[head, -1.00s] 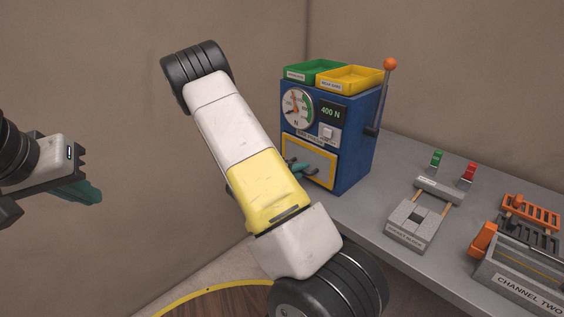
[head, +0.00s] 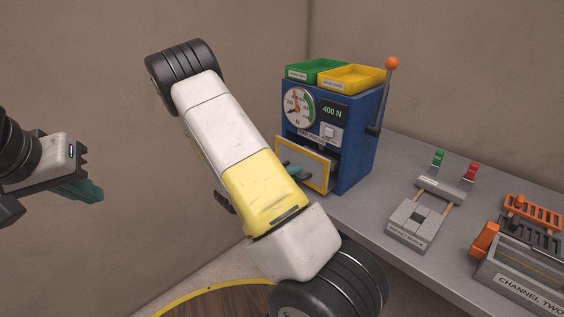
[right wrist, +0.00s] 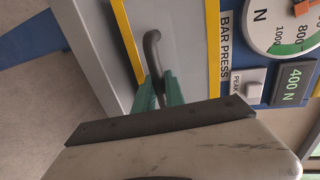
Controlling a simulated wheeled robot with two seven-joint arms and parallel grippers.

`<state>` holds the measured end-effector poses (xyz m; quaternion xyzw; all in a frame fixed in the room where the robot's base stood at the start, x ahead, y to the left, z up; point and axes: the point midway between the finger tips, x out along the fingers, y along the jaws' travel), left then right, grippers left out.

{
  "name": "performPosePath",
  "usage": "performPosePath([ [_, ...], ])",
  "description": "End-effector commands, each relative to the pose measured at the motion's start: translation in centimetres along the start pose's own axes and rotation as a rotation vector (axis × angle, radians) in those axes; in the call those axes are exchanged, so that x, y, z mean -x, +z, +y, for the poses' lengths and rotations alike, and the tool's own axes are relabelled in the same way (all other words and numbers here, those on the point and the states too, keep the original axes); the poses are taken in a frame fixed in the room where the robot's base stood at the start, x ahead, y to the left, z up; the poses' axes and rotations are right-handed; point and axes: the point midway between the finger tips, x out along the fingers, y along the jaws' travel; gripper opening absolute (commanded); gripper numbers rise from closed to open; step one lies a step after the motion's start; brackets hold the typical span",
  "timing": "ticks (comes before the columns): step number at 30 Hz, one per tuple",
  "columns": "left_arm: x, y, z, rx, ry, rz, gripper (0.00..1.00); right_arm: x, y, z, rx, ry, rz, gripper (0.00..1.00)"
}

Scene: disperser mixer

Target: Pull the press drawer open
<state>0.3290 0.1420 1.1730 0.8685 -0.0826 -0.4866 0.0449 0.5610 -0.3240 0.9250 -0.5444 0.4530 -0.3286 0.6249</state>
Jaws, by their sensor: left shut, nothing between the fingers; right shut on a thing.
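The blue bar press (head: 355,150) stands on the grey bench with a dial and a 400 N display on its front. Its drawer (head: 318,172), a grey front panel with a yellow frame, stands partly out of the press, with a dark gap above it. In the right wrist view the drawer's dark curved handle (right wrist: 152,52) lies between the teal fingertips of my right gripper (right wrist: 158,88), which is shut on it. In the head view my right arm hides most of this gripper. My left gripper (head: 85,190) is shut and empty at the far left, away from the press.
A green tray (head: 313,70) and a yellow tray (head: 352,77) sit on top of the press. A lever with an orange knob (head: 391,63) rises at its right side. A grey block fixture (head: 415,225) and an orange-handled unit (head: 520,265) stand further right on the bench.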

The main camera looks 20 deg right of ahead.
Motion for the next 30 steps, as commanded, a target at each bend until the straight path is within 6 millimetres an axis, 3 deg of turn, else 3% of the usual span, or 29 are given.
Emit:
performPosePath([
  [9,0.0,0.0,0.0,0.000,0.000,0.000,0.00,8.0,0.1,1.8,0.002,0.003,-0.006,0.00],
  [15,0.0,0.0,0.0,0.000,0.000,0.000,0.00,12.2,0.0,2.7,0.002,0.003,-0.004,0.00],
  [22,0.0,0.0,0.0,0.000,0.000,0.000,0.00,15.3,0.0,3.4,0.002,0.002,-0.001,0.00],
  [30,0.0,0.0,0.0,0.000,0.000,0.000,0.00,16.6,0.0,3.6,0.001,0.002,0.000,0.00],
])
